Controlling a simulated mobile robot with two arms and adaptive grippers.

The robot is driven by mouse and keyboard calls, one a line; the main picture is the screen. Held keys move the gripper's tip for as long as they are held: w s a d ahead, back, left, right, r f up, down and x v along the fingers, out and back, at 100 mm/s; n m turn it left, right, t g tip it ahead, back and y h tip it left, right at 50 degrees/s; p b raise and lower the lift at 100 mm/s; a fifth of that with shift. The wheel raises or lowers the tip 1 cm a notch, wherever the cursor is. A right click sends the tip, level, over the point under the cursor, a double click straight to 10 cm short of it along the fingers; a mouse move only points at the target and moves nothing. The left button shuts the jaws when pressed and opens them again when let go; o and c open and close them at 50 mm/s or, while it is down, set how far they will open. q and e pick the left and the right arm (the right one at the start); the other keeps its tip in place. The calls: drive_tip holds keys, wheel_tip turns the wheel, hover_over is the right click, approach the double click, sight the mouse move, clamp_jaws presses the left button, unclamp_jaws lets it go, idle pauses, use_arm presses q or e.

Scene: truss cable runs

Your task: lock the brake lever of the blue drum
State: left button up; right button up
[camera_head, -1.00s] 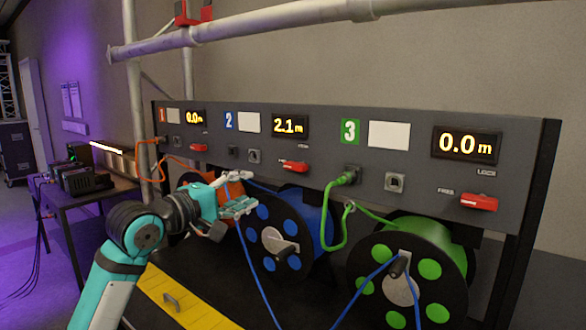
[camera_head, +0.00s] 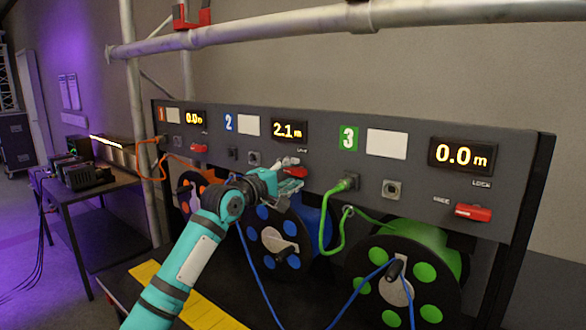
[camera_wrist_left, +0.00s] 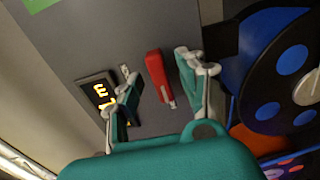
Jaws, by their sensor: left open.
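The blue drum (camera_head: 308,225) hangs below panel section 2, with a black flange, blue dots and a crank. Its red brake lever (camera_head: 303,172) sits on the panel below the 2.1 m display and is partly covered by my left gripper (camera_head: 292,168). In the left wrist view the red lever (camera_wrist_left: 156,70) shows between the two open fingers of the left gripper (camera_wrist_left: 158,88), with a gap on both sides. Its base and labels are partly hidden, so I cannot read its position. My right gripper is not in view.
The orange drum (camera_head: 190,195) is to the left and the green drum (camera_head: 425,250) to the right, each with its own red lever. A green cable (camera_head: 324,220) loops right of the blue drum. Blue cables hang in front. A metal pipe (camera_head: 300,25) crosses above the panel.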

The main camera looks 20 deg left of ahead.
use_arm(q)
drive_tip(key=shift+w+d, duration=0.15)
drive_tip(key=shift+w, duration=0.25)
clamp_jaws()
